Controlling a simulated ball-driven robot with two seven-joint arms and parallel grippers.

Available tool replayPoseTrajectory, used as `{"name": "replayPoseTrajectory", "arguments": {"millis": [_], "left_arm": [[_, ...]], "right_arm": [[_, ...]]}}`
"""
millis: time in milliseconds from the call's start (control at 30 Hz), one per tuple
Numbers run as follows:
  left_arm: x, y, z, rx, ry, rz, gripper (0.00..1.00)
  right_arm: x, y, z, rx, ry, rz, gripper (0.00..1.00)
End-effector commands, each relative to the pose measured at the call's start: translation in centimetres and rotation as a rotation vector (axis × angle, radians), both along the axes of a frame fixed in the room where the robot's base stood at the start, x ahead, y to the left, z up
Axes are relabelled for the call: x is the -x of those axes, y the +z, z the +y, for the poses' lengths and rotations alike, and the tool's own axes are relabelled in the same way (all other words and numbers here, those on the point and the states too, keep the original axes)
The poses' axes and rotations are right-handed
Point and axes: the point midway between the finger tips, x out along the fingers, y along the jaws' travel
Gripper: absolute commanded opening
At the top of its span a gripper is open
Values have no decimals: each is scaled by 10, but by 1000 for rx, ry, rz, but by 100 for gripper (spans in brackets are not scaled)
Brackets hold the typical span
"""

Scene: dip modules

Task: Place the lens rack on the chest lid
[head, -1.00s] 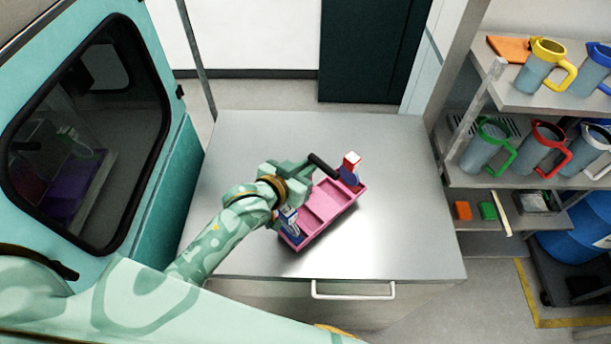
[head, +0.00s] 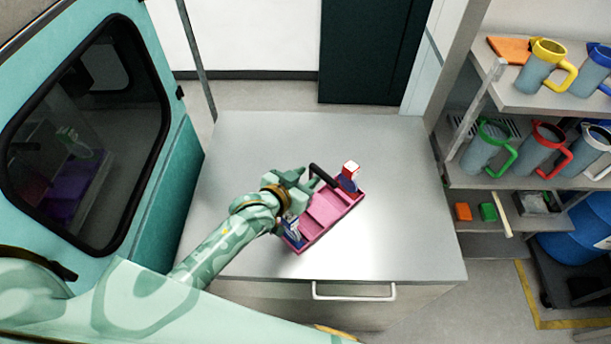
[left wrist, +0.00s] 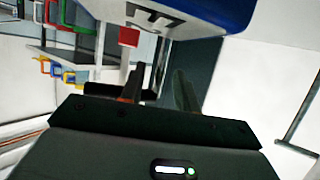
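The lens rack is a pink open tray (head: 322,207) with compartments and a dark bar handle (head: 323,175). A red, white and blue item (head: 350,176) stands at its far right end and a blue and white one (head: 292,231) at its near left end. My left gripper (head: 309,182) is at the handle's near end. Its fingers stand apart in the left wrist view (left wrist: 157,90), with no clear grip on the handle. A blue and white item (left wrist: 200,12) looms close there. My right gripper is out of view.
A teal cabinet with a dark window (head: 90,130) stands at the left. Shelves with several coloured-handled jugs (head: 483,145) stand at the right. The lid is bare behind and left of the rack. A white handle (head: 353,292) is on the chest's front.

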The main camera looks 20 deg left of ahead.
Motion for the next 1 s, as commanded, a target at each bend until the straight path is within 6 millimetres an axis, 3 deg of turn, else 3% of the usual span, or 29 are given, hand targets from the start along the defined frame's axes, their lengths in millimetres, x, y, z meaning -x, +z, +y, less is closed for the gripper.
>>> {"name": "replayPoseTrajectory", "arguments": {"millis": [233, 700, 1000], "left_arm": [[5, 4, 2, 0, 0, 0, 32], [91, 41, 30, 0, 0, 1, 32], [106, 48, 34, 1, 0, 0, 32]], "right_arm": [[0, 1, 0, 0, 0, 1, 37], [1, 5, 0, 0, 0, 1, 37], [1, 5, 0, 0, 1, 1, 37]]}}
